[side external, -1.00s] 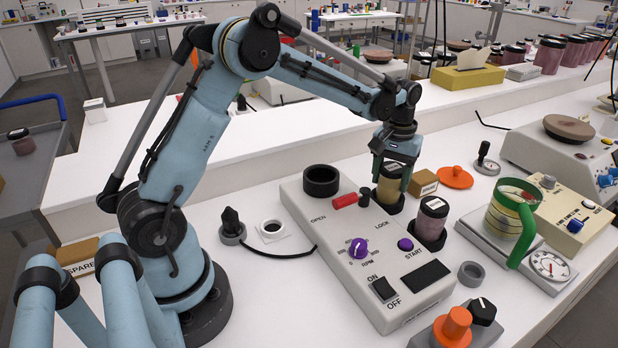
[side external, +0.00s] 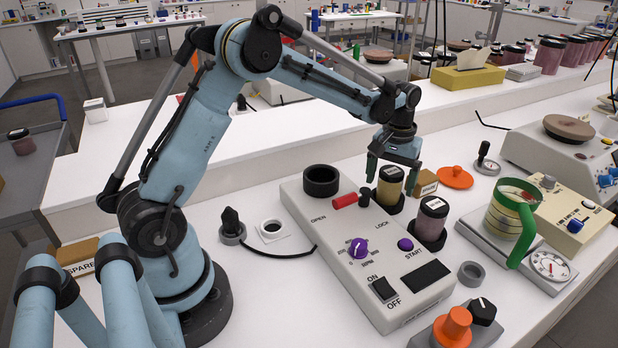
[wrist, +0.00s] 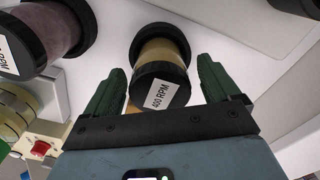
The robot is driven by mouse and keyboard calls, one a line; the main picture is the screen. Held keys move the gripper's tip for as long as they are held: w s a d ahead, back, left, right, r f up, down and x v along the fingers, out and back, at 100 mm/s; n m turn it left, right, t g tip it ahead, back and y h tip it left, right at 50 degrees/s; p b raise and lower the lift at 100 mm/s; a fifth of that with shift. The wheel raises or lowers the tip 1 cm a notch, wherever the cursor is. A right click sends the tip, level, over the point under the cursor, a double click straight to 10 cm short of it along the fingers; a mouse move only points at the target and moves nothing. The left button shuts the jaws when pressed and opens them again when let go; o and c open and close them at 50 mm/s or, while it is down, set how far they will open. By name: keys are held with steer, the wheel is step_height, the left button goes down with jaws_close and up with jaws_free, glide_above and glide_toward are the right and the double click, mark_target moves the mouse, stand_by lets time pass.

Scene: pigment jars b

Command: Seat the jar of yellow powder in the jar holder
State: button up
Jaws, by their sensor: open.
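The jar of yellow powder (side external: 389,190) stands upright with its base in a black ring (side external: 397,206) at the right edge of the control box. Its black lid with a "400 RPM" label shows in the wrist view (wrist: 160,85). My gripper (side external: 391,181) is open, above and around the top of the jar. In the wrist view the green fingers (wrist: 161,66) stand on either side of the jar, with gaps. A black round cup, apparently the jar holder (side external: 321,187), sits empty on the far left of the box.
A jar of dark pink powder (side external: 432,222) stands in a black ring close by, nearer the camera. A red handle (side external: 344,201) lies between cup and yellow jar. A cardboard block (side external: 426,183) and an orange lid (side external: 455,177) are behind right.

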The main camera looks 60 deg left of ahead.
step_height(320, 180, up, 12)
steer(key=shift+f, duration=0.15)
stand_by(0.3)
steer(key=s+d+r+m+t, duration=0.3)
steer(key=s+d+t, duration=0.1)
steer(key=s, duration=0.6)
steer(key=s+d+f+m+t, duration=0.2)
steer(key=s+f, duration=0.3)
steer(key=s, duration=0.4)
steer(key=shift+f+m+t, duration=0.2)
steer(key=shift+m+t, duration=0.3)
steer(key=shift+t, duration=0.1)
